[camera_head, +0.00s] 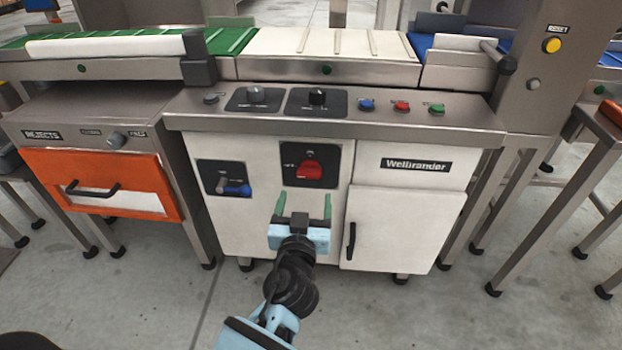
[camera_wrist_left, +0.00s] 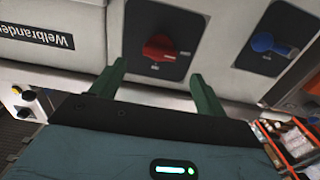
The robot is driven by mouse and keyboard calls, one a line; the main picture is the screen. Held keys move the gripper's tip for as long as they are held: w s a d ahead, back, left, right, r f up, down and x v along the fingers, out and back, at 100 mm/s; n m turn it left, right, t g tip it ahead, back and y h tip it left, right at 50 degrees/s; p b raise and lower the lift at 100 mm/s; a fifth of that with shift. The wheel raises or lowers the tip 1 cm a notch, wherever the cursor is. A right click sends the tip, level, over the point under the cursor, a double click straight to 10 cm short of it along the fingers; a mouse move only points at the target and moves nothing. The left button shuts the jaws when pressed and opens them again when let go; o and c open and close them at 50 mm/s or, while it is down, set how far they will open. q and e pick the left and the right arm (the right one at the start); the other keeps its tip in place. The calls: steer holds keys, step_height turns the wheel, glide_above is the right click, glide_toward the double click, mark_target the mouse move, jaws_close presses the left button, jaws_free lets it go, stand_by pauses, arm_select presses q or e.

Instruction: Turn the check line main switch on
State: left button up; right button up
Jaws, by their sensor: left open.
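The red rotary main switch (camera_head: 310,169) sits on a black plate on the front of the white Welbrander cabinet. It also shows in the left wrist view (camera_wrist_left: 158,48), beyond and between the fingertips. Its small labels are too blurred to read surely, so I cannot tell its setting. My left gripper (camera_head: 304,202) is open, with its two green fingers apart and nothing between them. It points at the cabinet front just below the switch in the head view, and appears apart from the knob. My right gripper is in neither view.
A blue-handled switch (camera_head: 237,190) sits on a plate left of the red one. Knobs and blue, red and green buttons line the sloped panel (camera_head: 360,122) above. A cabinet door (camera_head: 402,228) with black handle is lower right; an orange rejects drawer (camera_head: 100,178) is left.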

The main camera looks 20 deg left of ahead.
mark_target(309, 177)
arm_select(q)
steer(key=x, duration=0.6)
steer(key=shift+b, duration=0.3)
steer(key=shift+w+a, duration=0.15)
steer(key=shift+w, duration=0.6)
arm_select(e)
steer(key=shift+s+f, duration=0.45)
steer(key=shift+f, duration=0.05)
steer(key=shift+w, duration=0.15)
arm_select(q)
steer(key=c, duration=1)
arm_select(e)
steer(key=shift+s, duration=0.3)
